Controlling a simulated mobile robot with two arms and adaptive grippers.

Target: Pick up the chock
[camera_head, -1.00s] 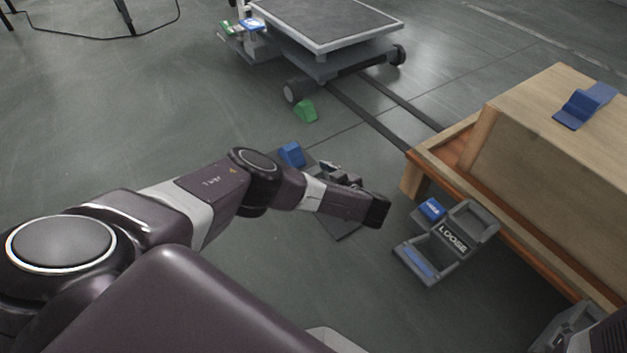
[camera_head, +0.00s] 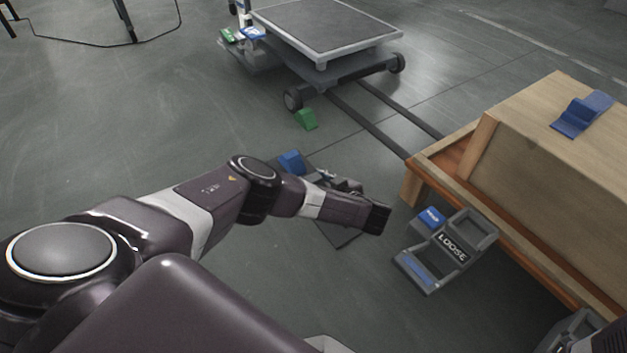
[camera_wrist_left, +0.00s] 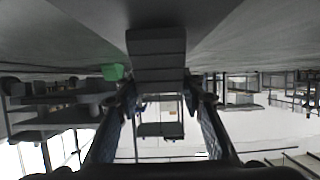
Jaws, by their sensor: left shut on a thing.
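A blue chock (camera_head: 291,162) is low near the floor, left of the cart-side end of the wooden bench. My left gripper (camera_head: 328,177) reaches back toward it from the wrist, and the arm partly hides the fingers. In the left wrist view, a grey-looking stepped block (camera_wrist_left: 157,58) fills the gap between my left fingertips (camera_wrist_left: 157,92), and the jaws are shut on it. I take this block to be the chock; its colour differs there. I cannot tell whether it still touches the floor.
A green chock (camera_head: 306,119) lies by the wheel of a flat cart (camera_head: 325,30). A grey tray marked LOOSE (camera_head: 418,279) stands right of my left wrist, beside the wooden bench (camera_head: 480,190). Floor at left is open.

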